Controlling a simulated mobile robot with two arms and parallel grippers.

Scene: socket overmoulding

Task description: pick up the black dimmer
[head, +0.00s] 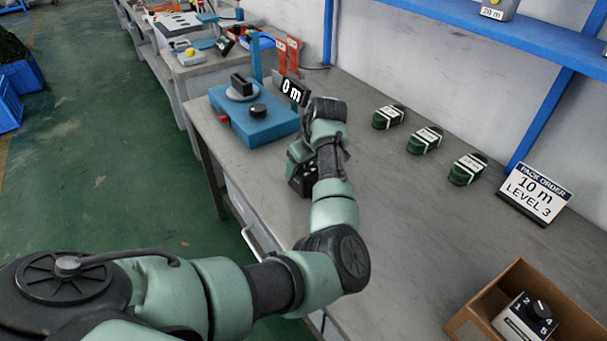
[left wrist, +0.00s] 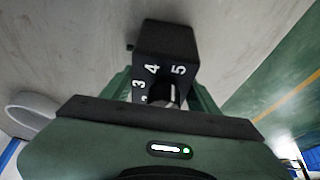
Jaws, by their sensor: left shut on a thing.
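The black dimmer (left wrist: 165,45) fills the space between my left gripper's fingers in the left wrist view, with white numbers and part of its knob showing. In the head view the dimmer (head: 299,184) is a small dark block near the bench's front edge, partly hidden by my wrist. My left gripper (head: 302,166) is shut on it; the fingers also show in the left wrist view (left wrist: 160,90). Whether the dimmer touches the bench is unclear. My right gripper is not in view.
A blue machine (head: 262,125) with a "0 m" display stands behind the gripper. Several green cable coils (head: 425,140) lie to the right. A pack order sign (head: 535,193) reads 10 m, level 3. A cardboard box (head: 480,322) holds a light dimmer (head: 524,318). The middle bench (head: 420,215) is clear.

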